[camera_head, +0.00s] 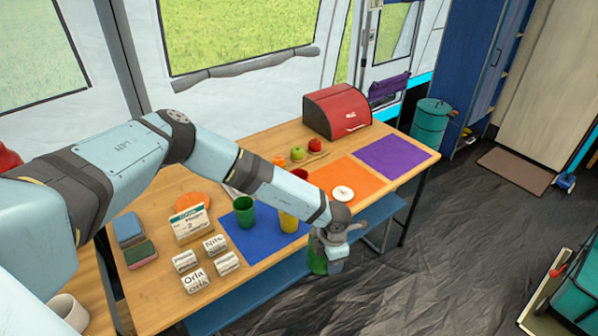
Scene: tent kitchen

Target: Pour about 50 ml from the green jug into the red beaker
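My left arm reaches in from the left across the table. My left gripper (330,257) is at the table's front edge. A green object (316,262), which looks like the green jug, is at its fingers, beyond the tabletop edge, and appears held; the gripper hides much of it. A red item (299,174), perhaps the red beaker, shows only in part behind my forearm. A green cup (244,211) and a yellow cup (288,222) stand on the blue mat (254,243). My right gripper is not in view.
An orange mat (352,178) bears a white round item (343,193). The purple mat (395,156) is empty. A red bread box (337,111) and fruit (298,153) stand at the back. Several labelled blocks (195,280) lie at the front left. A blue bench (255,284) runs below the table's front edge.

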